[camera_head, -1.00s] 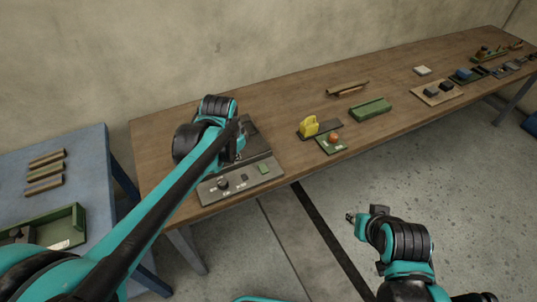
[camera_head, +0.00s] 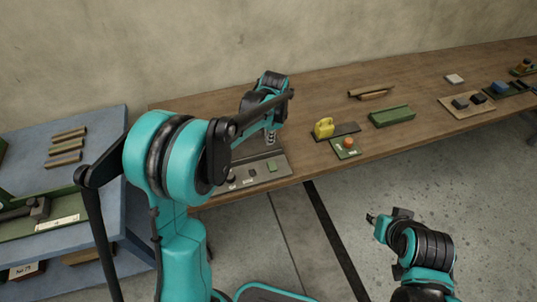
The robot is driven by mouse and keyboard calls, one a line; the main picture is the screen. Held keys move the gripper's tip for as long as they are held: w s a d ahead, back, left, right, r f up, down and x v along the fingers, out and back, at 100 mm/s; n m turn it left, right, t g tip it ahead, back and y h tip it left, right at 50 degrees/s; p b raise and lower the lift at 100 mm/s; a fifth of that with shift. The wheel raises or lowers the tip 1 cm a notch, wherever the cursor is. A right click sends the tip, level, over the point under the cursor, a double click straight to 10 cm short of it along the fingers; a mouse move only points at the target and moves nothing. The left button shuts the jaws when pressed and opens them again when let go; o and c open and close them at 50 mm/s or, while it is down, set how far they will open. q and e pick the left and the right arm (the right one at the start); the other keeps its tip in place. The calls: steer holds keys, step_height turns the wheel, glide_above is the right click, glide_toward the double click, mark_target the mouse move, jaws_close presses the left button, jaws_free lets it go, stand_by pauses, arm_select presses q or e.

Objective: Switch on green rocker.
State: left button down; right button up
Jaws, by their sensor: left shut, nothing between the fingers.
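The green rocker (camera_head: 272,166) is a small green square near the right end of the grey control panel (camera_head: 282,158) on the wooden table. A small dark switch (camera_head: 252,173) and a black knob (camera_head: 232,178) sit to its left, the knob partly behind my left arm. My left gripper (camera_head: 270,138) points down over the back part of the panel, behind the green rocker and apart from it. It is shut and empty. My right gripper (camera_head: 371,218) is off the table over the floor; its fingers are too small to tell whether they are open.
A yellow object (camera_head: 324,128) on a dark base and a green plate (camera_head: 345,149) with an orange knob stand right of the panel. A blue table (camera_head: 100,122) with wooden strips is at the left. Open floor lies in front.

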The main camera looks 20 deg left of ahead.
mark_target(268, 162)
arm_select(q)
steer(key=f+b, duration=0.1)
steer(key=f, duration=0.3)
steer(key=w+f+b, duration=0.1)
steer(key=f+b, duration=0.1)
steer(key=f, duration=0.3)
steer(key=a+f+b, duration=0.1)
steer(key=f+b, duration=0.1)
steer(key=f, duration=0.2)
steer(key=shift+w+f, duration=0.3)
steer(key=shift+f, duration=0.05)
steer(key=shift+a, duration=0.1)
steer(key=shift+w+a+f+g+b, duration=0.2)
steer(key=shift+f+g+b, duration=0.1)
steer(key=shift+f+g, duration=0.2)
steer(key=shift+d, duration=0.1)
steer(key=shift+s+d+r, duration=0.1)
steer(key=shift+s+d+r, duration=0.25)
steer(key=shift+s+d, duration=0.1)
steer(key=shift+s, duration=0.2)
steer(key=shift+r, duration=0.1)
